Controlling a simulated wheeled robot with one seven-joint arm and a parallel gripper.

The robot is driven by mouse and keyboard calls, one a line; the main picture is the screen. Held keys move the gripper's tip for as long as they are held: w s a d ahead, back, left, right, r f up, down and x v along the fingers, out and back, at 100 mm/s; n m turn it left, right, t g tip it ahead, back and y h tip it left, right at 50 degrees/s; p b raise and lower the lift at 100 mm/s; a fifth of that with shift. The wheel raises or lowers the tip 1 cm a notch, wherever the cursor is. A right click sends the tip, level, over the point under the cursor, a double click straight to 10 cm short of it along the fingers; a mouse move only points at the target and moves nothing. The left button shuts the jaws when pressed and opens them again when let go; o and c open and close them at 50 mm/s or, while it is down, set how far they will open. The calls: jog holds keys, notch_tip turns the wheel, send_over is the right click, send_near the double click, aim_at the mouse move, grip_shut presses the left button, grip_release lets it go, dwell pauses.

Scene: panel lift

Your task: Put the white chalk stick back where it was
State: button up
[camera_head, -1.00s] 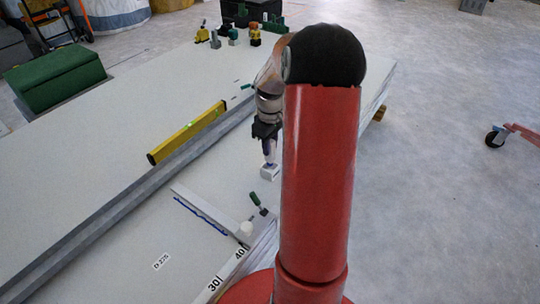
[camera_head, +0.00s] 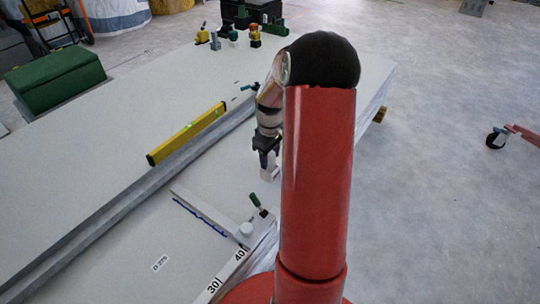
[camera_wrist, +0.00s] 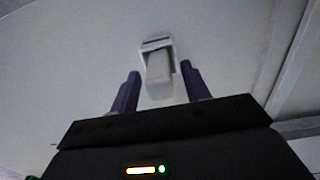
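My gripper (camera_head: 268,163) points down over the pale panel, and its two dark blue fingers show in the wrist view (camera_wrist: 160,72). The fingers stand apart, with a gap on each side of a white piece between and beyond their tips. The piece looks like a white stick end (camera_wrist: 159,66) in front of a small white holder (camera_wrist: 155,43) with a dark slot. I cannot tell surely whether this is the chalk stick. In the head view, a small white block (camera_head: 269,174) shows just below my gripper; the finger contact there is too small to tell.
Several small items stand at the far end.

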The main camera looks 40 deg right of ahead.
notch_tip(320, 180, up, 12)
jog(key=p, duration=0.2)
jog(key=s+a+r+m+t+h, duration=0.1)
jog(key=s+a+r, duration=0.2)
jog(key=a+r, duration=0.3)
jog(key=s+a+r+t, duration=0.1)
jog(key=s+a+r, duration=0.25)
jog(key=a, duration=0.35)
jog(key=s+a+r+m+t+y, duration=0.1)
jog(key=s+a+m+t, duration=0.1)
jog(key=s+a, duration=0.8)
jog(key=s+t, duration=0.1)
jog(key=s, duration=0.2)
jog(key=shift+s+m+t, duration=0.3)
jog(key=shift+m, duration=0.1)
jog(key=shift+r, duration=0.1)
notch_tip(320, 180, up, 2)
jog(key=shift+r+p, duration=0.2)
jog(key=shift+p, duration=0.95)
